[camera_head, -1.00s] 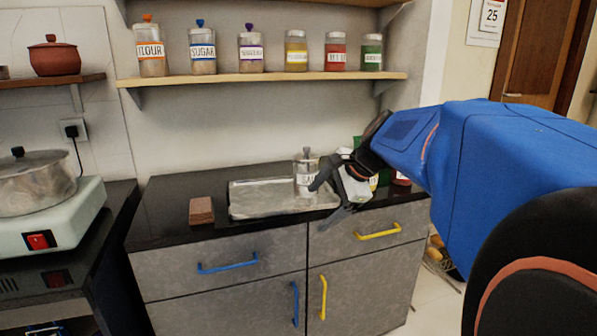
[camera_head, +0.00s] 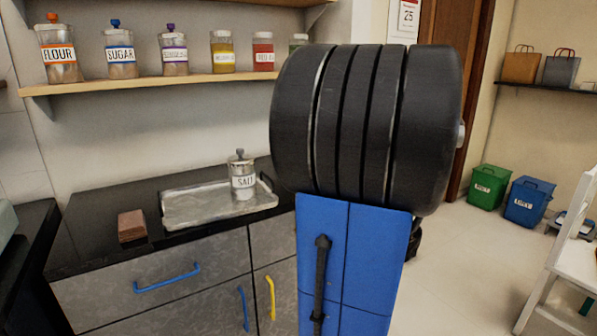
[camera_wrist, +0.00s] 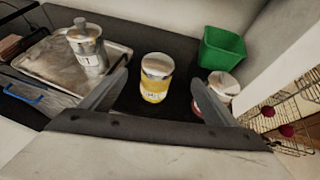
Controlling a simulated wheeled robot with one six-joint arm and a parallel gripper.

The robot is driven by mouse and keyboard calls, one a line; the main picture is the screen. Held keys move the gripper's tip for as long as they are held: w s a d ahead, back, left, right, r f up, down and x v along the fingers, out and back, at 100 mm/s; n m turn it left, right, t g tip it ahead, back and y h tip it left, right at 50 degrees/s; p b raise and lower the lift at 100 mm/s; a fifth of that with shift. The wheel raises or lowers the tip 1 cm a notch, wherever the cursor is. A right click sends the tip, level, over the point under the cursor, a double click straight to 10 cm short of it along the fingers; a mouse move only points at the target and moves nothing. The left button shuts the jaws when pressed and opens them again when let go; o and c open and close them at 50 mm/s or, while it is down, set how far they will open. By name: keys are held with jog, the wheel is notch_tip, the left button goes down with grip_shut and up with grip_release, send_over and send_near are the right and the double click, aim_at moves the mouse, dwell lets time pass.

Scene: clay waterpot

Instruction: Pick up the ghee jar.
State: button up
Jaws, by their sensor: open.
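In the wrist view, a jar with yellow contents, a pale lid and a white label (camera_wrist: 154,90) stands upright on the dark counter. It looks like the ghee jar, but its lettering is too blurred to be sure. My gripper (camera_wrist: 160,79) is open, with one finger to either side of the jar in the picture. Whether the jar is between the fingers or beyond their tips, I cannot tell. Nothing is seen held. In the head view my arm covers that part of the counter, and the jar and gripper are hidden.
A second jar (camera_wrist: 223,84) stands close by the right finger, with a green box (camera_wrist: 221,48) behind it. Left are a metal tray (camera_head: 188,213) bearing a salt jar (camera_head: 243,180), and a brown block (camera_head: 132,226). A wall shelf (camera_head: 150,85) of jars hangs above.

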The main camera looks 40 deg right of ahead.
jog(key=x, duration=1.1)
jog(key=shift+s+f+x, duration=0.1)
jog(key=shift+f+x, duration=0.1)
jog(key=shift+x, duration=1.15)
jog(key=shift+s+f+x, duration=0.15)
jog(key=shift+f+x, duration=0.05)
jog(key=shift+x, duration=1.15)
jog(key=shift+a, duration=0.15)
jog(key=c, duration=1.5)
